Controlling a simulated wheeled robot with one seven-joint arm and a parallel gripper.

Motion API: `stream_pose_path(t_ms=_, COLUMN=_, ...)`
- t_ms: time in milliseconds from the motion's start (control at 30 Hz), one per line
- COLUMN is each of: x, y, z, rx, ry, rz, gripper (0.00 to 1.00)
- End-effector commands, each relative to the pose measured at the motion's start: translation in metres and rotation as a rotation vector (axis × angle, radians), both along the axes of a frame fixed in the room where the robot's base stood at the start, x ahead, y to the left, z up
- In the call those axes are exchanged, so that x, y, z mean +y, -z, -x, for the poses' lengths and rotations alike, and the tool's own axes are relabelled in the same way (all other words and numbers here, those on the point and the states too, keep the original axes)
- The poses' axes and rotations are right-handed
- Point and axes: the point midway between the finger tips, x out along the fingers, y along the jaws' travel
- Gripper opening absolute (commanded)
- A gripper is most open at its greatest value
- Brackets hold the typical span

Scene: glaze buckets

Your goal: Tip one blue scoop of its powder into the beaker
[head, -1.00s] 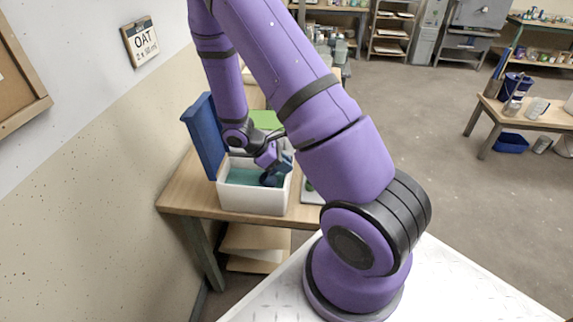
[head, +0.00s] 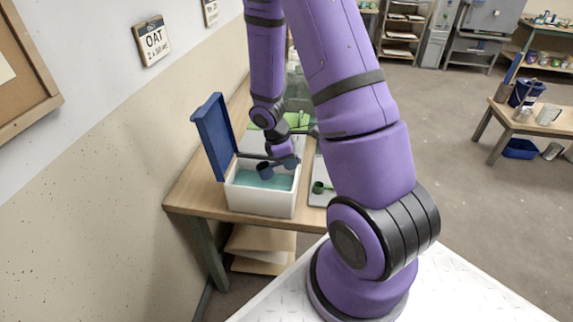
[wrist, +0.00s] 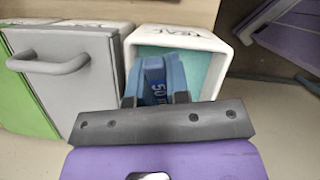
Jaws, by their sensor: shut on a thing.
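The blue scoop (head: 265,171) shows at the white bin with teal powder (head: 262,203), its cup over the powder near the left side. My gripper (head: 288,162) is shut on its handle. In the wrist view the blue handle (wrist: 157,80), marked 50, stands between the jaws (wrist: 155,98) in front of the bin's teal inside (wrist: 205,66). Whether powder lies in the cup cannot be seen. I cannot make out the beaker for certain; pale clear vessels (head: 296,88) stand farther back on the bench, partly behind my arm.
The bin's blue lid (head: 214,137) stands open on the left by the wall. A green scoop (head: 319,187) lies on a grey surface right of the bin. A closed grey-lidded bin (wrist: 68,70) and a green one (wrist: 22,100) stand beside it in the wrist view.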

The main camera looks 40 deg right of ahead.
Motion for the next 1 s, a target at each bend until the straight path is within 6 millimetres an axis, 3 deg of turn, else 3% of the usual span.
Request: stream_pose_path(t_ms=1000, x=0.001, y=-0.038, z=-0.005, rx=-0.198, ry=0.001, rz=-0.254, gripper=0.00)
